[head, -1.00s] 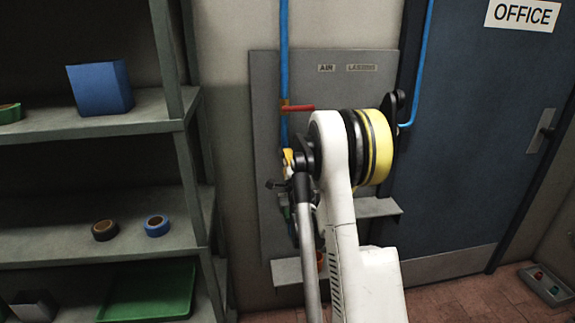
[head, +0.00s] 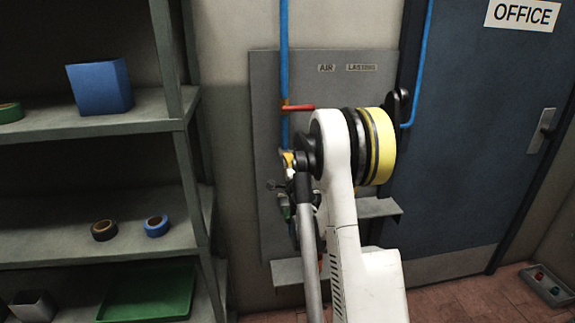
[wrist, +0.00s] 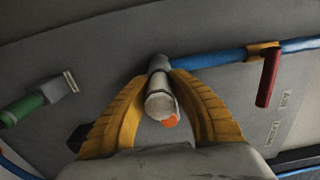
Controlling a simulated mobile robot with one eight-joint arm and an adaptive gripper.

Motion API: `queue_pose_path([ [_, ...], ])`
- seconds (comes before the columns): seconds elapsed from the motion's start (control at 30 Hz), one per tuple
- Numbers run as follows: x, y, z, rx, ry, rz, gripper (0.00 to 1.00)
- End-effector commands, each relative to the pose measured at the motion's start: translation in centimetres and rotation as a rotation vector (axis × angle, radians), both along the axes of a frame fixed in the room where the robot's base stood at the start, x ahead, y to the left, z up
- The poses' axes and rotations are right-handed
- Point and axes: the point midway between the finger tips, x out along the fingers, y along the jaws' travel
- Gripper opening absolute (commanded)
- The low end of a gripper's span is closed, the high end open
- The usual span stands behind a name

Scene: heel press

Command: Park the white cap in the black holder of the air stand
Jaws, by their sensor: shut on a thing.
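In the wrist view my gripper (wrist: 170,90) has its two yellow fingers closed around a pale, whitish cylinder, the white cap (wrist: 160,104). A dark block (wrist: 78,138), possibly the black holder, is partly hidden behind the left finger. The grey panel of the air stand (wrist: 115,58) lies behind. In the head view my arm hides most of the gripper; a bit of yellow finger (head: 288,158) shows beside it.
A red lever (wrist: 268,77) sits on the pipe. A green connector with a metal end (wrist: 30,107) is at the left. An orange piece (wrist: 170,121) shows beside the cap. In the head view, small ledges (head: 375,208) jut from the panel and shelving (head: 140,115) stands at the left.

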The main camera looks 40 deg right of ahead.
Motion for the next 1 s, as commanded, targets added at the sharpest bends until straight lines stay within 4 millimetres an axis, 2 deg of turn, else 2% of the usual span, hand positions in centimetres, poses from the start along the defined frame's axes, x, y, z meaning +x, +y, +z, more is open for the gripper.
queue_pose_path([
  [1.0, -3.5, 2.1, 0.0, 0.0, 0.0, 0.0, 0.0],
])
